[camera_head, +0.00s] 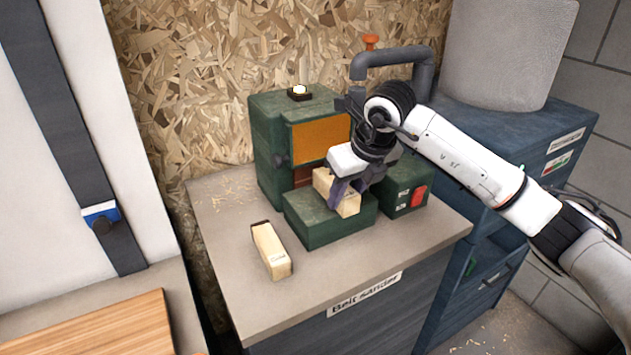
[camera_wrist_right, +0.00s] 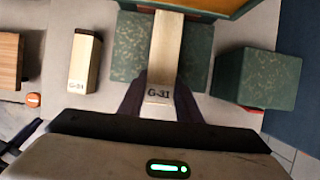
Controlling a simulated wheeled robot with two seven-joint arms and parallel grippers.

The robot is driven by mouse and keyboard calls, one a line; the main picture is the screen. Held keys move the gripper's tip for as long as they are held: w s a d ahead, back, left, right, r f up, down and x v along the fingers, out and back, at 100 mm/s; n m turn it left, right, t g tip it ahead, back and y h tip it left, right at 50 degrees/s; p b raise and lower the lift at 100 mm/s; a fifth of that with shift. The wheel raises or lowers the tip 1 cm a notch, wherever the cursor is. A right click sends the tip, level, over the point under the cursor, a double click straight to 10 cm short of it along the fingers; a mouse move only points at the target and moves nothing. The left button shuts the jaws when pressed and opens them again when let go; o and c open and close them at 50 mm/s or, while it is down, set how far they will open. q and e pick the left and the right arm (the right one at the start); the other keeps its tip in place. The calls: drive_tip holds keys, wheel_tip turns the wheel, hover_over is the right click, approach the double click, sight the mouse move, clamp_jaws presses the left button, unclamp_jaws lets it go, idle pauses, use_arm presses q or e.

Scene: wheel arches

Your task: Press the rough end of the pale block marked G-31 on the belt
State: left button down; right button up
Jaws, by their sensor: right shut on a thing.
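My right gripper (camera_head: 343,190) is shut on a pale wooden block (camera_head: 322,181), and the wrist view shows the mark G-31 on this block (camera_wrist_right: 165,60). The block lies level over the green work rest (camera_head: 318,228) of the belt sander, its far end pointing at the machine. The orange belt (camera_head: 320,138) stands upright behind the rest; its edge shows at the top of the wrist view (camera_wrist_right: 235,8). I cannot tell whether the block's far end touches the belt.
A second pale block (camera_head: 271,252) with a dark end lies on the bench (camera_head: 345,262), left of the rest. A green switch box (camera_head: 405,187) with a red switch stands close on the right. A dark pipe (camera_head: 395,57) rises behind. The bench front is clear.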

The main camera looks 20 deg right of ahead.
drive_tip(key=s, duration=0.2)
drive_tip(key=s+r, duration=0.1)
drive_tip(key=s, duration=0.2)
drive_tip(key=shift+s+d+r, duration=0.2)
drive_tip(key=shift+s+d, duration=0.05)
drive_tip(key=shift+s, duration=0.1)
idle(0.5)
